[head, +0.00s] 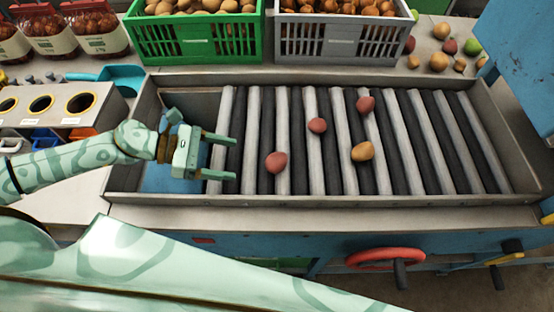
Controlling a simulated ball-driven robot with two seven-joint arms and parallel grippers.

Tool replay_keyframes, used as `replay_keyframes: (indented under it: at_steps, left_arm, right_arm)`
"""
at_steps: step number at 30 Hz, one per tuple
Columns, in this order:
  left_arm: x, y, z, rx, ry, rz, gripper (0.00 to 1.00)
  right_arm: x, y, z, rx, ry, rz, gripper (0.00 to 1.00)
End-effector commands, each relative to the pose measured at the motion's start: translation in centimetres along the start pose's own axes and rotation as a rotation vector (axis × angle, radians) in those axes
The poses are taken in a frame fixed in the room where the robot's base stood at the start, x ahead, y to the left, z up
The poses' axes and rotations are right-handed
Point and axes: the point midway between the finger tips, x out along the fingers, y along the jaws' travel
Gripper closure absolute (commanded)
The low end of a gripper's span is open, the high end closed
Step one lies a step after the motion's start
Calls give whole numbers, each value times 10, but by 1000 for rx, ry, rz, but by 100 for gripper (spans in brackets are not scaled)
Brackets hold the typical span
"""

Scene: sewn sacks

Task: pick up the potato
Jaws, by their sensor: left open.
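A yellow-brown roundish piece (362,151) lies on the roller bed and looks most like a potato, though it is too small to be certain. Three reddish round pieces lie near it: one at the left (276,162), one in the middle (318,125) and one farther back (366,104). My left gripper (233,158) is open and empty over the left end of the rollers. Its two fingers point right, and the nearest reddish piece is a short way beyond the fingertips. My right gripper is not in view.
The roller bed has a raised metal rim (330,200). Behind it stand a green crate (195,38) of potatoes and a grey crate (340,40) of brown, onion-like produce. Loose produce lies at the back right. A blue panel (520,65) rises at the right. The right-hand rollers are clear.

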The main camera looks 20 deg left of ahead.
Motion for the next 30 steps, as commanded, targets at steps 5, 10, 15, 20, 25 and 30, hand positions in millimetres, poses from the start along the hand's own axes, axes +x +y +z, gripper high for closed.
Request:
replay_keyframes:
  at_steps: [5,10,15,20,25,30]
  left_arm:
    - [39,1,2,2,-3,2,26]
    - [55,1,1,1,0,2,26]
    - [76,5,4,1,-3,1,26]
    - [100,7,4,1,0,2,26]
    - [108,7,2,0,1,3,26]
    - [107,7,2,0,1,2,37]
  right_arm:
    - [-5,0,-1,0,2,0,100]
    - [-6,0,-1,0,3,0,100]
    - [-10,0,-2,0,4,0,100]
    - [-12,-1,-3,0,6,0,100]
    - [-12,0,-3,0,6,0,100]
    - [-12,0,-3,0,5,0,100]
